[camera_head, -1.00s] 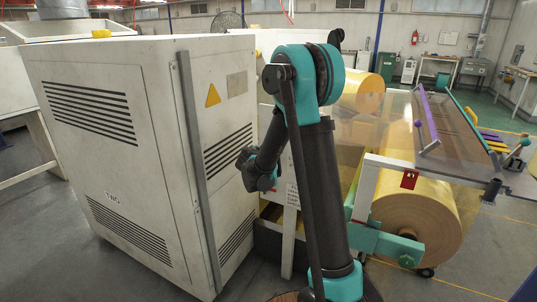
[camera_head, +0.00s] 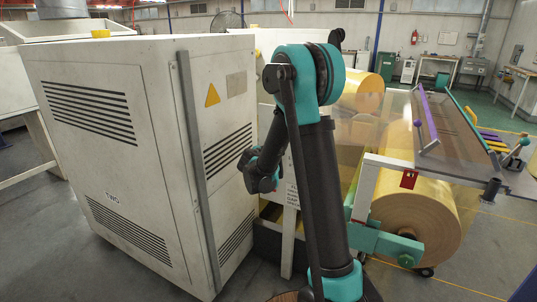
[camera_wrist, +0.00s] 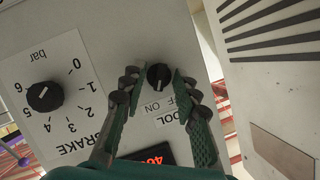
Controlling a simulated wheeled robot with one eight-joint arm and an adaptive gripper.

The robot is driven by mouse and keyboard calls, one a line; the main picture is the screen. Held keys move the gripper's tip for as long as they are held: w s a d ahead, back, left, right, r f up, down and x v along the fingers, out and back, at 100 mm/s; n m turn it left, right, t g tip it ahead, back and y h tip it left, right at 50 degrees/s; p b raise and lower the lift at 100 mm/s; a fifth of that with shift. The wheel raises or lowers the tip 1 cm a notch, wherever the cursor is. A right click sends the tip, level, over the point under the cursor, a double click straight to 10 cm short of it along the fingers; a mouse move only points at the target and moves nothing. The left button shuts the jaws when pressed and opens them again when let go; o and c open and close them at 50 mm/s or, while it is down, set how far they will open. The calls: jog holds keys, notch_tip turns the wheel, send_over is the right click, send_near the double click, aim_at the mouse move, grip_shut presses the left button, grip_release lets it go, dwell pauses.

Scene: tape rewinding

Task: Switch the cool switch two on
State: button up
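A small black rotary switch (camera_wrist: 159,76) with a white pointer line sits on a pale panel in the wrist view. Its upside-down label (camera_wrist: 158,108) shows "ON", part of "OFF" and "OOL"; the rest is hidden by my fingers. My gripper (camera_wrist: 157,76) is open, with one green finger on each side of the switch. The fingertips are very close to it; I cannot tell whether they touch. In the head view my wrist (camera_head: 262,172) is beside the white cabinet (camera_head: 95,160) marked "TWO"; the switch is hidden there.
A larger black knob (camera_wrist: 45,97) with a bar scale and "BRAKE" label is left of my fingers. A red display (camera_wrist: 152,157) is partly covered by my gripper. A vented panel (camera_wrist: 270,40) stands at the right. A large yellow roll (camera_head: 412,215) is right of my arm.

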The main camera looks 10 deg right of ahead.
jog(key=v, duration=1.2)
jog(key=shift+d, duration=0.1)
jog(key=s+d+f+n+g+y, duration=0.1)
jog(key=s+d+f+n+g, duration=0.35)
jog(key=s, duration=0.65)
jog(key=s+d+f+n+g+y, duration=0.25)
jog(key=s+d+f, duration=0.35)
jog(key=s, duration=0.5)
jog(key=s+a+f+n+g+y, duration=0.1)
jog(key=s+n, duration=0.1)
jog(key=s, duration=0.2)
jog(key=s+a+f+n+y, duration=0.1)
jog(key=s+f+n, duration=0.1)
jog(key=s, duration=0.3)
jog(key=shift+a+f+g, duration=0.25)
jog(key=shift+a+g, duration=0.05)
jog(key=shift+g, duration=0.1)
